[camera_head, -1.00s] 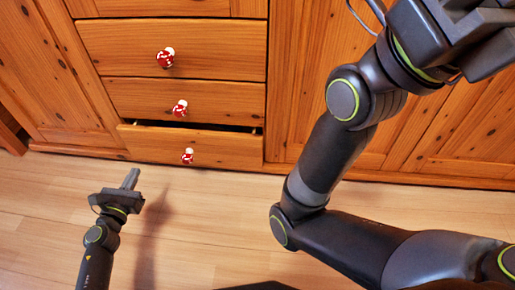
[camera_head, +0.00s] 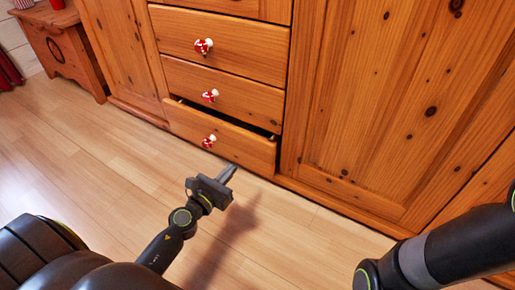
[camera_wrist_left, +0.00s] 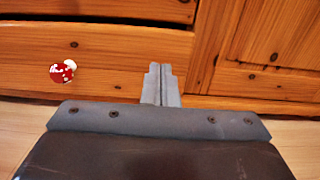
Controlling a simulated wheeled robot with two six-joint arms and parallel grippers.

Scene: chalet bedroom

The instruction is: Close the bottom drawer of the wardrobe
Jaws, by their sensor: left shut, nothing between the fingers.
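The wardrobe's bottom drawer (camera_head: 240,146) stands partly open, with a dark gap along its top edge. Its red-and-white knob (camera_head: 209,141) is left of the middle of the front. My left gripper (camera_head: 229,173) is shut and empty, low in front of the drawer and to the right of the knob. In the left wrist view, the shut fingers (camera_wrist_left: 161,82) point at the wooden front (camera_wrist_left: 110,72), with the knob (camera_wrist_left: 62,71) to their left. I cannot tell whether the tips touch the front. My right gripper is out of view; only part of that arm shows at the right.
Two drawers above, the middle one (camera_head: 238,98) and an upper one (camera_head: 235,50), look shut. Wardrobe doors (camera_head: 395,100) flank them. A wooden chest (camera_head: 68,45) stands at the far left. The plank floor (camera_head: 90,150) in front is clear.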

